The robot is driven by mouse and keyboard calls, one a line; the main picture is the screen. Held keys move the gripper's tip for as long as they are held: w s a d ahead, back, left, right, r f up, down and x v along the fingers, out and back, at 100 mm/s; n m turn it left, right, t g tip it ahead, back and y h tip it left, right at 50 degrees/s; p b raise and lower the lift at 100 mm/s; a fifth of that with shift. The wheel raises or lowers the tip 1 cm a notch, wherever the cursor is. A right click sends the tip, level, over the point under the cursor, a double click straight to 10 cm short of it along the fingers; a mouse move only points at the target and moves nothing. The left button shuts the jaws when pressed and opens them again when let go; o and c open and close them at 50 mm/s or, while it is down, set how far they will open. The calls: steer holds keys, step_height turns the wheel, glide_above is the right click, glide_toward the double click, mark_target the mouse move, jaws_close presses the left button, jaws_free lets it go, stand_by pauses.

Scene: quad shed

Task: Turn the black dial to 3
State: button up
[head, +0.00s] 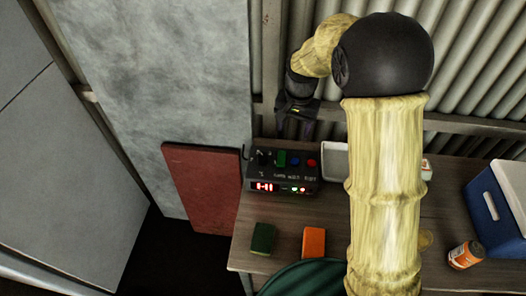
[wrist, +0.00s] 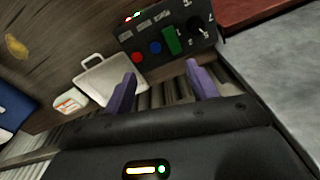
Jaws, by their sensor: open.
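The black dial (head: 263,157) is on the left end of the top of a dark control box (head: 283,175) on the bench. In the wrist view the dial (wrist: 195,25) shows at the upper right, on the box's end. Its pointer setting is too small to read. A green switch (wrist: 171,40), a blue button (wrist: 155,47) and a red button (wrist: 138,57) sit beside it. My gripper (wrist: 160,80) is open and empty, with purple fingers apart from the dial. In the head view my gripper (head: 296,128) hangs behind and above the box.
A can (head: 465,254) and a blue cooler (head: 497,208) are at right. A red board (head: 203,188) leans left. Corrugated wall stands behind.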

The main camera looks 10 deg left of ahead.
glide_above(263, 156)
steer(key=shift+f+g+p, duration=0.3)
steer(key=shift+f+p, duration=0.05)
steer(key=shift+p, duration=0.05)
step_height(263, 156, down, 17)
steer(key=p, duration=0.3)
steer(key=shift+f, duration=0.2)
steer(key=c, duration=1)
